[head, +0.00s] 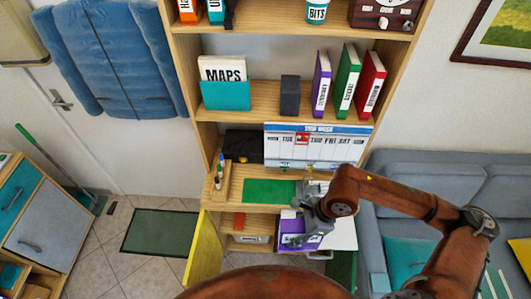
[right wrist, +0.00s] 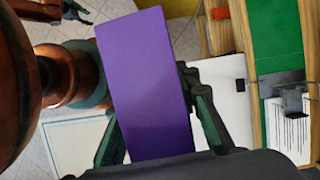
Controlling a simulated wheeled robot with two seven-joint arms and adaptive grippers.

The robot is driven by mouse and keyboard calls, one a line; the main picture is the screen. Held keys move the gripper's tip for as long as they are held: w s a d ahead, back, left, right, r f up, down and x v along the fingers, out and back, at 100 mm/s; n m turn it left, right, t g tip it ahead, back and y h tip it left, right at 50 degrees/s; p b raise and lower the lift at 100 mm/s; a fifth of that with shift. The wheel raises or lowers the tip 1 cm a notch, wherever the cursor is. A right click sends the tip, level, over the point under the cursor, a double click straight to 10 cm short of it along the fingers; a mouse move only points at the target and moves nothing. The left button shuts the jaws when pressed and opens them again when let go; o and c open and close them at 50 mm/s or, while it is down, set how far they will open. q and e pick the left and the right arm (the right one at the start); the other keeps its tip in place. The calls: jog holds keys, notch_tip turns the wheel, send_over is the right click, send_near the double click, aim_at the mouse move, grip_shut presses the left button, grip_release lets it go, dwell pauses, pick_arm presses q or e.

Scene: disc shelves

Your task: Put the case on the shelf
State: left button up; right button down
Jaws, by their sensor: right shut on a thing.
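My right gripper (head: 304,226) is shut on a purple case (right wrist: 145,85), which fills the middle of the right wrist view with its plain face showing. In the head view the purple case (head: 303,243) is partly hidden by the gripper, in front of the lower part of the wooden shelf (head: 258,87). Dark finger-like parts at the top left of the right wrist view look like my left gripper (right wrist: 73,11); its jaws are unclear. The left gripper does not show in the head view.
A middle shelf board holds a teal box (head: 225,95) with a MAPS book, a dark block (head: 290,95), and purple (head: 321,82), green (head: 347,80) and red (head: 370,83) binders. A yellow door (head: 204,250) stands open.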

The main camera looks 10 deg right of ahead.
jog(key=w+d+r+n+g+h, duration=0.1)
jog(key=w+n, duration=0.3)
jog(key=n, duration=0.6)
jog(key=w+d+r+n+g+h, duration=0.2)
jog(key=w+d+n+g+h, duration=0.1)
jog(key=n, duration=0.7)
jog(key=shift+w+d+g, duration=0.45)
jog(key=shift+d+g, duration=0.15)
jog(key=shift+g, duration=0.1)
